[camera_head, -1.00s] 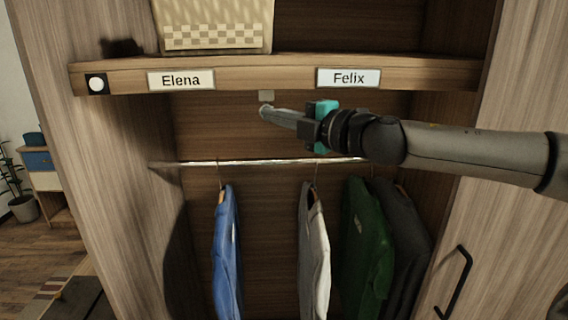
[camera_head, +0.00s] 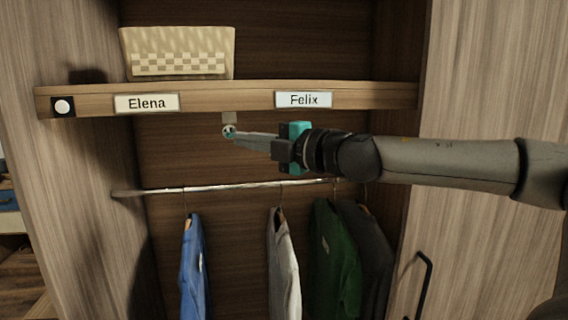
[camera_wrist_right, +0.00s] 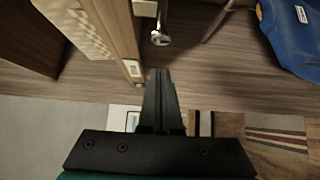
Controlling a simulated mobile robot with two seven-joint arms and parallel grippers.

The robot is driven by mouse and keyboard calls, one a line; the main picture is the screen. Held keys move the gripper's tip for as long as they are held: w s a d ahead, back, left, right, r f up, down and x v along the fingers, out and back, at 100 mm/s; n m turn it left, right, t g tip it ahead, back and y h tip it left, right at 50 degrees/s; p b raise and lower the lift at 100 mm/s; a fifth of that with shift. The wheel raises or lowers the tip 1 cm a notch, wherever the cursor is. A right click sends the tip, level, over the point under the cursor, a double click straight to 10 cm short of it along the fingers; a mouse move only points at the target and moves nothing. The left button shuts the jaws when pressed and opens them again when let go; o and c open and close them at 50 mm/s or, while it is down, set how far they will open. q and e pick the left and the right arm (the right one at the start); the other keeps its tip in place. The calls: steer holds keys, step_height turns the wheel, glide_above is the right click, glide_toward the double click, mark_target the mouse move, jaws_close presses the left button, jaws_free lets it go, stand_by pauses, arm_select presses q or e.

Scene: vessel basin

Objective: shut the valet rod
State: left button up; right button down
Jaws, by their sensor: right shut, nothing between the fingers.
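The valet rod (camera_head: 228,131) is a short metal rod with a round end, below a small pale bracket under the shelf's front edge. In the right wrist view the rod (camera_wrist_right: 160,37) points toward my gripper, its round end just beyond the fingertips. My right gripper (camera_head: 240,138) reaches in from the right, fingers shut and empty, its tips close beside the rod's end. The shut fingers also show in the right wrist view (camera_wrist_right: 160,74), with a small gap to the rod. Whether they touch it in the head view I cannot tell. My left gripper is not in view.
The shelf (camera_head: 210,93) carries Elena and Felix labels and a woven basket (camera_head: 178,52). Below, a hanging rail (camera_head: 225,187) holds several garments. A black door handle (camera_head: 424,285) is at lower right. The space left of the rod is clear.

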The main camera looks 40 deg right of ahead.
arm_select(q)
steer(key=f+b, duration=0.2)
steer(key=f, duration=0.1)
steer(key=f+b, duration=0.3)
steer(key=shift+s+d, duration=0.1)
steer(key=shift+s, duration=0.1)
arm_select(e)
steer(key=v, duration=0.8)
steer(key=shift+s+a, duration=0.15)
steer(key=shift+a, duration=0.1)
